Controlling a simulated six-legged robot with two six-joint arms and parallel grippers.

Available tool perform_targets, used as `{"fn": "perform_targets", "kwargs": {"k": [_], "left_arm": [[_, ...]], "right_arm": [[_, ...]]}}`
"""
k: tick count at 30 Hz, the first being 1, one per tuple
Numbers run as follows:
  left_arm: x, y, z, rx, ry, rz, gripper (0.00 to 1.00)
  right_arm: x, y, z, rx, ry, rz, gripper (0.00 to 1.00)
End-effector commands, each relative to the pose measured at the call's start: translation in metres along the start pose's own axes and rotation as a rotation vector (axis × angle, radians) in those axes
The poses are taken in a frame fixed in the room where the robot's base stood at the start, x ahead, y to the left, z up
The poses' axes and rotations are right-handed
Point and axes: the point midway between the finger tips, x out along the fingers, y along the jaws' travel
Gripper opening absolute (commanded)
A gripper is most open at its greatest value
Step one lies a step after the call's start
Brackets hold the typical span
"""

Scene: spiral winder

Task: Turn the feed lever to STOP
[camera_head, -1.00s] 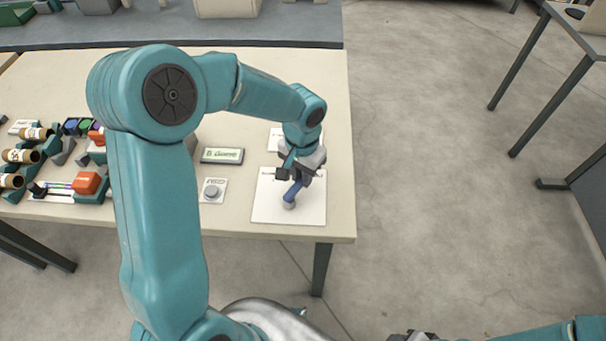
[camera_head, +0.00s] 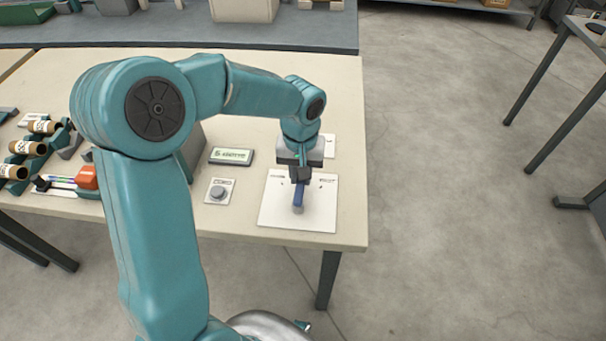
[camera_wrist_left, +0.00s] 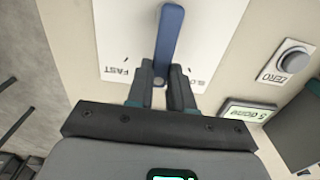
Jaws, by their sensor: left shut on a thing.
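The feed lever (camera_head: 298,197) is a blue bar on a white plate (camera_head: 325,215) near the table's front right corner. In the head view it points toward the front edge, nearly straight. In the left wrist view the blue lever (camera_wrist_left: 169,40) runs away from between my fingers, and the plate (camera_wrist_left: 115,50) shows the words FAST and SLOW at either side; I see no STOP label. My left gripper (camera_head: 299,180) is shut on the lever; its fingers (camera_wrist_left: 168,85) also show in the wrist view. My right gripper is not in view.
A grey round knob (camera_head: 218,192) marked ZERO sits left of the plate. A small display (camera_head: 231,156) with green text lies behind it. Open floor lies right of the table.

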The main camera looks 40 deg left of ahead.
Motion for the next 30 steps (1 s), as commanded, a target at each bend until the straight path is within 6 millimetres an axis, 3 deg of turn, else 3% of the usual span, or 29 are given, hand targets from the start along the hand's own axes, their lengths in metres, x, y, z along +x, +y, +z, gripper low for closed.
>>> {"fn": "perform_targets", "kwargs": {"k": [12, 13, 15, 25, 30], "left_arm": [[-0.002, 0.0, -0.003, -0.01, 0.009, 0.003, 0.0], [-0.002, 0.0, -0.003, -0.01, 0.009, 0.003, 0.24], [-0.002, 0.0, -0.002, -0.01, 0.009, 0.003, 0.47], [-0.003, 0.0, -0.001, -0.009, 0.005, 0.001, 0.47], [-0.027, 0.0, -0.002, -0.009, 0.008, 0.003, 0.47]], "right_arm": [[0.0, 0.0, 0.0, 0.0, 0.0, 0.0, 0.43], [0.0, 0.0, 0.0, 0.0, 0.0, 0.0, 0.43], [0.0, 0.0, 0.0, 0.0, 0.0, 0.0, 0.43], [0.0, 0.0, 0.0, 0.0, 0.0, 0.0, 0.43], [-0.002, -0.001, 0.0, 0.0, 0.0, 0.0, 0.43]]}}
